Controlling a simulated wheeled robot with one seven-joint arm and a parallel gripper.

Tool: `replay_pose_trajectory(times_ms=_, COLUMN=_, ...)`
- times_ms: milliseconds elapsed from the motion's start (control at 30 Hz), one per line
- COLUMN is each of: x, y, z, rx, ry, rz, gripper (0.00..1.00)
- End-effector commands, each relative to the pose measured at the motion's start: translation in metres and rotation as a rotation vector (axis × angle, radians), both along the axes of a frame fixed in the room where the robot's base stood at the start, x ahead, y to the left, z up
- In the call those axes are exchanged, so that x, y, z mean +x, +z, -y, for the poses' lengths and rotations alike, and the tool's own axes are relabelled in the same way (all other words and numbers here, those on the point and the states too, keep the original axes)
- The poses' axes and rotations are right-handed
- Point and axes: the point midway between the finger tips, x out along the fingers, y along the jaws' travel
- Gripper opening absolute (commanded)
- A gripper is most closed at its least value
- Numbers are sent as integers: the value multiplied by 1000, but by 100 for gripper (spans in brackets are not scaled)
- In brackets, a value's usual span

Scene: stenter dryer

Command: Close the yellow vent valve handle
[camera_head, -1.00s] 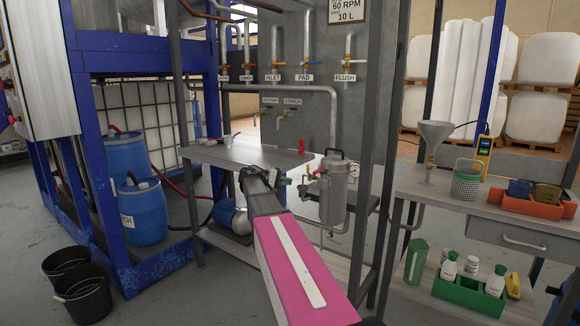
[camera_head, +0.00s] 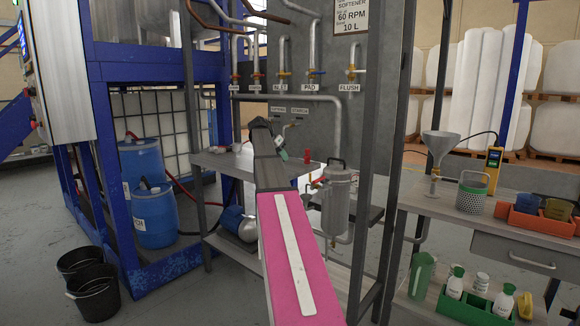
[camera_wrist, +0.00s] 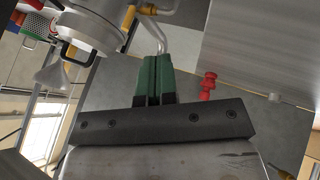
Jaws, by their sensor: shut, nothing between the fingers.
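A grey metal filter vessel (camera_head: 337,208) with a black loop handle on its lid stands at the panel, right of my arm in the head view. In the wrist view its lid (camera_wrist: 92,22) is at the upper left, tilted. Beside it is a small yellow lever (camera_wrist: 130,17), apparently the vent valve handle, near a brass-coloured fitting and a grey pipe. In the head view I cannot make the lever out clearly. My gripper (camera_wrist: 156,80) has green fingers, shut and empty, short of the yellow lever and not touching it. The gripper also shows in the head view (camera_head: 282,154).
A red fitting (camera_wrist: 208,86) stands right of my fingers, by a grey metal surface (camera_wrist: 255,50). Pipes with small valves run up the panel (camera_head: 372,130). A workbench (camera_head: 470,222) with a funnel is at the right; blue drums (camera_head: 155,215) are at the left.

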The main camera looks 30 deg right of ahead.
Motion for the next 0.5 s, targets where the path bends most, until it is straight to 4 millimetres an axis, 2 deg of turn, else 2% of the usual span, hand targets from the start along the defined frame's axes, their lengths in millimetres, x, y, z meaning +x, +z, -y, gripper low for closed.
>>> replay_pose_trajectory(times_ms=500, x=-18, y=-74, z=53, rx=-1, ry=1, rz=-4, gripper=0)
